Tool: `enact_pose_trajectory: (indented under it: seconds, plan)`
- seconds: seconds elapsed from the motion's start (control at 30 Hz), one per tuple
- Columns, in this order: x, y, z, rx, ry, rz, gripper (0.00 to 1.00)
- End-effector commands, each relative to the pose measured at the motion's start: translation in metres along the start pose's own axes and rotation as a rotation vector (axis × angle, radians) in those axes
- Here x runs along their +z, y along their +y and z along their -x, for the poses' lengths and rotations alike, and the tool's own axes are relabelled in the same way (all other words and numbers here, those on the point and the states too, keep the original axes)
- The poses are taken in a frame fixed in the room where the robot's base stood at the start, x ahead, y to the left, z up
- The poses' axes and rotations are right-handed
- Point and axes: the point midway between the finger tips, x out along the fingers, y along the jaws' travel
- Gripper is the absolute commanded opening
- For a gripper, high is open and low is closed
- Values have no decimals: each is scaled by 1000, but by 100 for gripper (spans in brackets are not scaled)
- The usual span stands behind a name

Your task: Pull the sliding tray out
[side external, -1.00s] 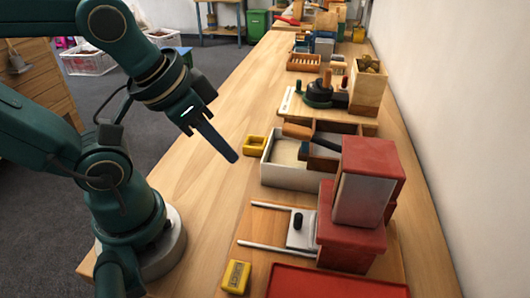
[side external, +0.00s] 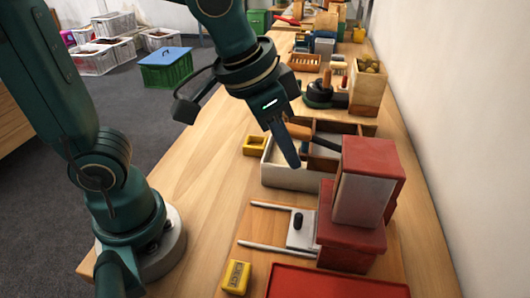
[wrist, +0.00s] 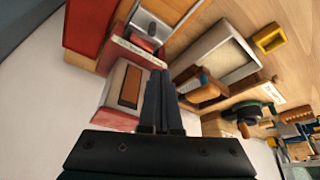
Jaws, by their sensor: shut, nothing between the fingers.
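The sliding tray (side external: 302,232) is a pale plate with a black knob (side external: 298,220) on top. It sits between two metal rails on a wooden base, against the front of a red and white box unit (side external: 352,225). In the wrist view the pale tray (wrist: 150,27) shows near the top, left of centre. My gripper (side external: 296,165) is shut and empty. Its fingers point down over the white bin, behind the tray and apart from the knob. In the wrist view the closed fingers (wrist: 158,80) appear beside the box unit.
A white bin (side external: 285,175) with a wooden divider stands beyond the tray. A yellow block (side external: 236,277) and a red tray (side external: 335,283) lie nearer the camera. A yellow holder (side external: 255,145) stands left of the bin. The tabletop left of the rails is clear.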

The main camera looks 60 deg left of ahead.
Motion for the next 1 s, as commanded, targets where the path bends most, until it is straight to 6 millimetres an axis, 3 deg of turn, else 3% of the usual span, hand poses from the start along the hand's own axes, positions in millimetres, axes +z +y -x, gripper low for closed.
enact_pose_trajectory:
  seconds: [0.2, 0.37, 0.73, 1.0]
  plan:
    - [6, 18, -18, 22, -69, -67, 0]
    - [7, 18, -33, 22, -72, -68, 0]
    - [12, 19, -93, 22, -73, -66, 0]
    - [12, 19, -113, 22, -68, -66, 0]
